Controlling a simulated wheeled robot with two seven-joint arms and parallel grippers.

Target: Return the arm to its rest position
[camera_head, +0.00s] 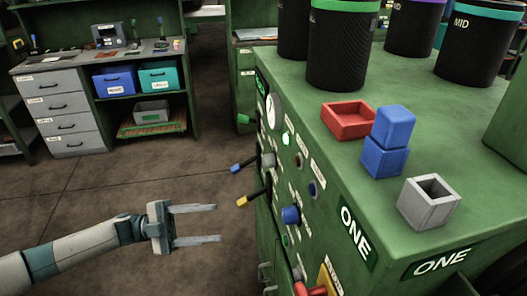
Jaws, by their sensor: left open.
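My left gripper (195,224) reaches in from the lower left on its grey and teal arm. Its two fingers are parallel and spread apart, with nothing between them. It hangs over the bare floor, left of the green machine (466,178) and apart from it. On the machine's top stand a red open tray (348,121), two stacked blue blocks (390,140) and a grey open box (428,202). My right gripper is not in view.
The machine's front panel carries levers with a blue tip (236,169) and a yellow tip (242,201) that stick out toward my left gripper. Black cylinders (342,50) stand at the back of the top. A workbench with drawers (62,112) stands far left. The floor (150,190) between is clear.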

